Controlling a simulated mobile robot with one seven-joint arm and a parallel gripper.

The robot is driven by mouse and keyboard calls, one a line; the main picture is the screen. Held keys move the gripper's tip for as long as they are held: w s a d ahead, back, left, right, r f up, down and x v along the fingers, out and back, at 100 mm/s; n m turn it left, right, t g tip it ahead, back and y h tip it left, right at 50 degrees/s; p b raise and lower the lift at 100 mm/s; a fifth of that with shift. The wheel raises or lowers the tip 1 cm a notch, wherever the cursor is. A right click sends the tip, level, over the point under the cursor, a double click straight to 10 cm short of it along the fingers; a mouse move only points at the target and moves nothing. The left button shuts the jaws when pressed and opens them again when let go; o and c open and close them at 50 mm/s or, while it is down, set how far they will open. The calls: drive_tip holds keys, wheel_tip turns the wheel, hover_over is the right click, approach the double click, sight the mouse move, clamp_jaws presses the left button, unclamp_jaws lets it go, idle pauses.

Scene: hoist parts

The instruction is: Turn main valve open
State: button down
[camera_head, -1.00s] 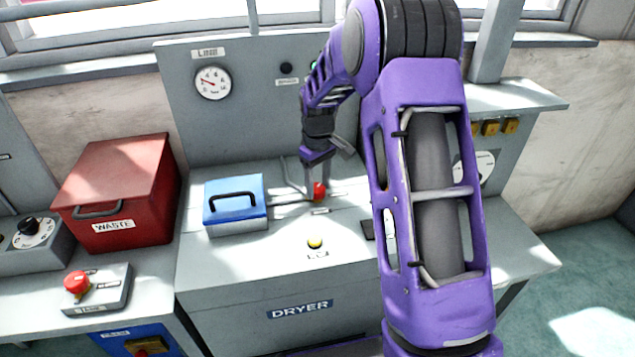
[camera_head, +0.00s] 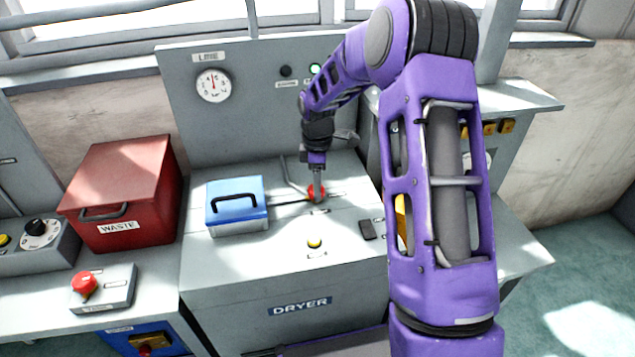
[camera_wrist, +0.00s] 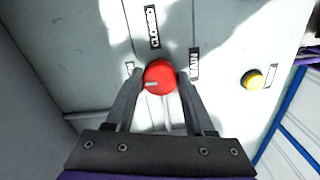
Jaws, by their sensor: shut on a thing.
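The valve's red round knob (camera_head: 317,192) sits on the grey top of the dryer console, to the right of the blue-lidded box. My gripper (camera_head: 317,190) points down from above and is shut on the knob. In the wrist view the red knob (camera_wrist: 160,77) lies between my two fingertips, with a small pale mark on its lower left. Labels stand around it; one reads "CLOSED" (camera_wrist: 153,27), another "MAIN" (camera_wrist: 194,64). A third label to its left is partly hidden by a finger.
The blue-lidded box (camera_head: 238,203) stands left of the knob, a yellow button (camera_head: 314,243) in front. A round gauge (camera_head: 213,86) and a lit green lamp (camera_head: 316,69) are on the back panel. A red WASTE bin (camera_head: 124,193) stands at left.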

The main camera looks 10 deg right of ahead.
drive_tip(key=shift+n, duration=0.4)
drive_tip(key=shift+c, duration=1.3)
unclamp_jaws()
drive_tip(key=shift+r, duration=0.1)
wheel_tip(320, 180, up, 17)
drive_tip(key=shift+r+p, duration=0.15)
drive_tip(key=shift+p, duration=0.25)
